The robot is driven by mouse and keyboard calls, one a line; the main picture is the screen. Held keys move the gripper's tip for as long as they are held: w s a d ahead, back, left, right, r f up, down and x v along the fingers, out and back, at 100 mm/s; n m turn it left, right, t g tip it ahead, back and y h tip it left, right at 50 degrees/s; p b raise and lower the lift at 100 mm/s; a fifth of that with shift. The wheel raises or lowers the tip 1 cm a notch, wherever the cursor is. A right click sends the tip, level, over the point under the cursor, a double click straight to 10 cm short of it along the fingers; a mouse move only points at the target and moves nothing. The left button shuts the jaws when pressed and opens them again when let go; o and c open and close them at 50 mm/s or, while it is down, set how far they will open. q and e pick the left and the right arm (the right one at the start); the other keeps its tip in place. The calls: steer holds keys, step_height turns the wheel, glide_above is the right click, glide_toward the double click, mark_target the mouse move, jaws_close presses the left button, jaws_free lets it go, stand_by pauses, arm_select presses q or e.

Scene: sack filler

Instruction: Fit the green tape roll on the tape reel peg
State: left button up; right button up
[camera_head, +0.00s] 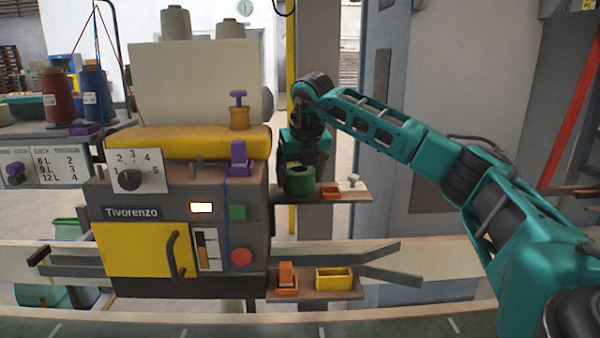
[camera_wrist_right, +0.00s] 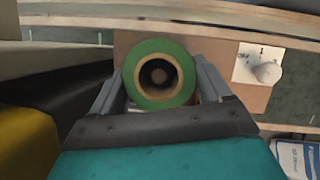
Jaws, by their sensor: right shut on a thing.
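The green tape roll (camera_head: 299,181) is at the left end of the small upper shelf, beside the machine. In the right wrist view the roll (camera_wrist_right: 137,78) faces the camera, a green ring with a tan core and a dark hole. My right gripper (camera_head: 301,166) reaches down from above and is shut on the roll, one finger on each side in the wrist view. A small rounded shape shows inside the hole; I cannot tell whether it is the tape reel peg. Whether the roll touches the shelf is also unclear. My left gripper is not in view.
The machine (camera_head: 132,211) stands close on the left. A lower shelf (camera_head: 310,296) holds a yellow bin (camera_head: 335,281).

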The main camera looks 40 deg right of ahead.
steer(key=o, duration=1)
steer(key=p+v, duration=0.1)
steer(key=v, duration=1.2)
steer(key=shift+d, duration=0.1)
